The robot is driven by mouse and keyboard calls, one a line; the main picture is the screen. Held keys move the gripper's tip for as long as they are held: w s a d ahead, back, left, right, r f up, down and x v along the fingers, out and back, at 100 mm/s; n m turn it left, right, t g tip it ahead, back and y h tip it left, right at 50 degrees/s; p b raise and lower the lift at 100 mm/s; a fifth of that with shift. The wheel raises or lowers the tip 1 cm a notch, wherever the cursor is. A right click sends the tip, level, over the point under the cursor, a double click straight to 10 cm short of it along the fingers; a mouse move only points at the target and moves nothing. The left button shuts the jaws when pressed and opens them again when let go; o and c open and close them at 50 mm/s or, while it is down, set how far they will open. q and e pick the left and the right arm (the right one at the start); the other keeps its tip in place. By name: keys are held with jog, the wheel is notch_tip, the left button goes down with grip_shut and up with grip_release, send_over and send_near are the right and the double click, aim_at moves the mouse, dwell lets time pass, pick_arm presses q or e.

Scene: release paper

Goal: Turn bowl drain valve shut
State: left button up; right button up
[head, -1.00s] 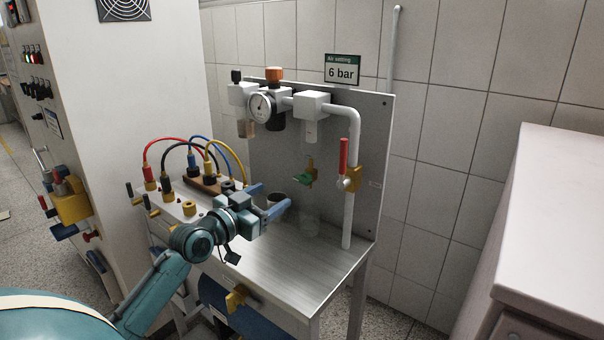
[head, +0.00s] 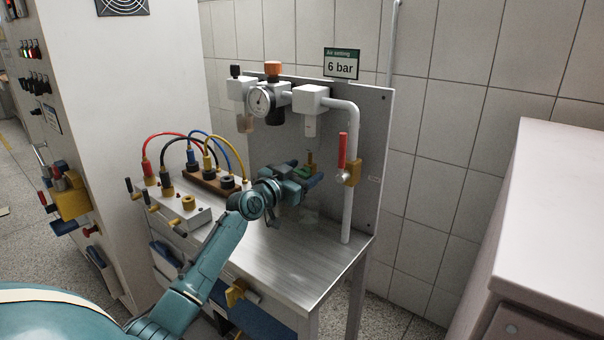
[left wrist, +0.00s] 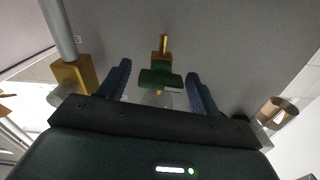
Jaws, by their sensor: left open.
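The drain valve has a brass body and a green handle (head: 308,171), low on the grey back panel. In the left wrist view the green handle (left wrist: 158,78) lies crosswise below an upright brass stem (left wrist: 163,44). My left gripper (head: 306,174) is open at the valve and partly hides it in the head view. In the left wrist view its two blue fingers (left wrist: 160,88) stand on either side of the green handle, with visible gaps. A faint clear vessel shows just behind the handle. My right gripper is not in view.
A red-handled valve (head: 343,150) on the white pipe (head: 348,215) stands close right of my gripper. The regulator with its gauge (head: 261,102) is above. Cables and plugs (head: 190,160) are at the left. The metal table top (head: 285,265) is clear in front.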

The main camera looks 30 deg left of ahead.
pick_arm(q)
jog(key=shift+c, duration=0.5)
jog(key=c, duration=0.9)
jog(key=shift+n, duration=1)
jog(key=o, duration=0.8)
jog(key=shift+o, duration=1)
jog(key=s+a, duration=0.1)
jog(key=s, duration=1.2)
